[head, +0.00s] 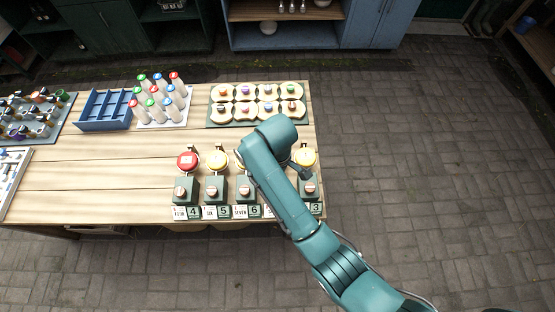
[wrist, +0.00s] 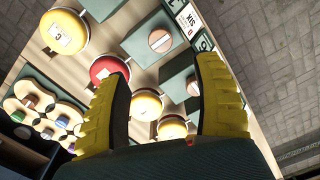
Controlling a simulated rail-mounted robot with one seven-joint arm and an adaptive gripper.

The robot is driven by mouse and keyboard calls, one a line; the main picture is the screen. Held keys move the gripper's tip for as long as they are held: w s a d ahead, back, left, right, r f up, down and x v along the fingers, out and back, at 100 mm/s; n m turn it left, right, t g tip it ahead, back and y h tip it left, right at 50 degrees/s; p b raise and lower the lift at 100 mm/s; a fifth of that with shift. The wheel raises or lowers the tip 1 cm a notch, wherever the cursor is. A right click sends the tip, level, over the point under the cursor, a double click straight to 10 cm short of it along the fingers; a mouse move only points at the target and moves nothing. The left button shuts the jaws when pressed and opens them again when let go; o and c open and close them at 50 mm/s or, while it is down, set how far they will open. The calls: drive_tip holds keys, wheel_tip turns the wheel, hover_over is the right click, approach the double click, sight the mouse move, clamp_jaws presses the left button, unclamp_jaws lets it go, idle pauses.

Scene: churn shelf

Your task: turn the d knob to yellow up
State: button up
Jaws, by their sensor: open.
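Several dark green boxes stand in a row at the table's front edge, each with a round pale knob on its face. In the head view the boxes at left have knobs (head: 180,191), (head: 212,191) and (head: 245,191); another box (head: 310,187) shows at right of my arm. Red (head: 187,161) and yellow (head: 217,160) round discs stand behind them. I cannot tell which knob is d. In the wrist view my gripper (wrist: 166,62) is open and empty, with knobs (wrist: 160,40) and (wrist: 193,86) ahead of and between its fingers. In the head view my arm hides part of the row.
White cards with words and numbers (head: 223,212) stand before the boxes. Behind are a tray of pale round pieces (head: 210,119), bottles with coloured caps (head: 157,90) and a blue divided tray (head: 105,125). The brick floor at right is clear.

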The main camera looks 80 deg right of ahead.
wheel_tip(320, 180, down, 12)
drive_tip(key=shift+r, duration=0.2)
clamp_jaws()
